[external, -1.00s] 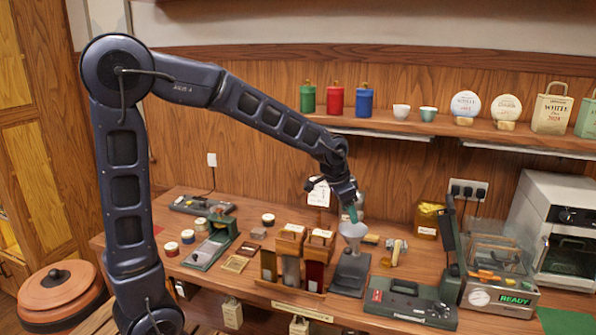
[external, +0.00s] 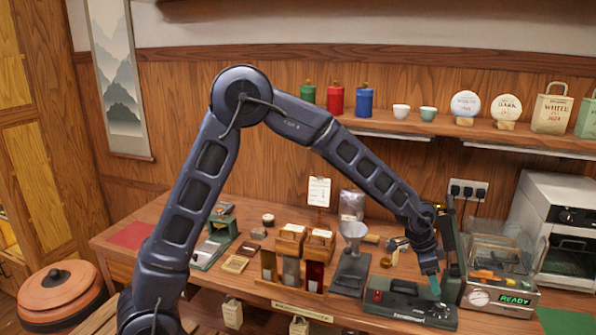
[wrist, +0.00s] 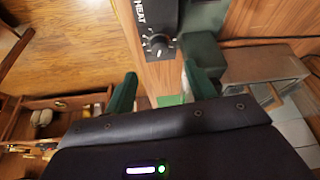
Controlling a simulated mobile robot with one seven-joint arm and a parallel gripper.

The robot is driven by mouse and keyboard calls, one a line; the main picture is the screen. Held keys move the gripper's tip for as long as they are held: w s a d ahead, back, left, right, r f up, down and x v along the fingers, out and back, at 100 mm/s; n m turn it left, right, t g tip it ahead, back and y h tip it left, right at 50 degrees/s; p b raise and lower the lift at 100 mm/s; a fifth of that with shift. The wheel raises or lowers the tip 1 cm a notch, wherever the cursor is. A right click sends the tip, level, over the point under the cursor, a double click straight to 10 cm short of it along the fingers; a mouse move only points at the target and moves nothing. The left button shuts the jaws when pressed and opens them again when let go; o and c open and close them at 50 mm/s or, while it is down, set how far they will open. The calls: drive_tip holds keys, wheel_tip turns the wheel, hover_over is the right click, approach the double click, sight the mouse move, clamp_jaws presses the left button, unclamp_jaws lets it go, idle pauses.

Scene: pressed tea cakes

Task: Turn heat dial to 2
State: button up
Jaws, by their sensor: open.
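The heat dial (wrist: 157,44) is a round dark knob on a black panel marked HEAT in the wrist view. A pale mark shows on it, but I cannot read its setting. My gripper (wrist: 161,86) is open, with one green fingertip to each side and the dial ahead of the gap, apart from it. In the external view my gripper (external: 434,283) points down over the right part of a dark green machine (external: 398,309) with a red switch. The dial is not clear in that view.
A raised green lid or post (external: 452,245) stands close behind my gripper. A clear-lidded box (external: 500,298) with a READY display is to the right. A funnel stand (external: 352,265) is to the left. A white oven (external: 560,235) stands at the far right.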

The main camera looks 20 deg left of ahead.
sight(440, 304)
drive_tip(key=x, duration=0.9)
drive_tip(key=shift+f, duration=0.1)
drive_tip(key=shift+c, duration=0.3)
drive_tip(key=c, duration=0.9)
